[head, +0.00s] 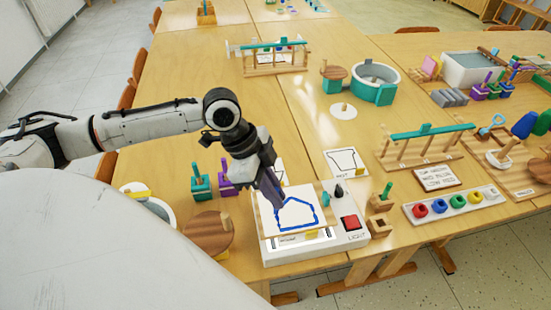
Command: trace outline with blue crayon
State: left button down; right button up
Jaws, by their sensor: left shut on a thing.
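A white sheet (292,222) lies on the light box (345,243), with a thick blue angular outline (298,227) on it. The outline has a flat bottom and a peaked top. My left gripper (277,203) points down over the upper left part of the outline, its fingertips at or just above the sheet. It is shut on the blue crayon, which is mostly hidden between the dark fingers. I cannot tell whether the crayon tip touches the sheet. My right gripper is not in view.
The light box has a red button (350,222) and a dark knob (338,191). A card with a black outline (345,162) lies behind it. A wooden disc (209,233) and teal and purple holders (201,187) stand left. A paint tray (450,205) lies right.

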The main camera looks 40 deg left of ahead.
pick_arm(q)
jog(key=shift+r, duration=2)
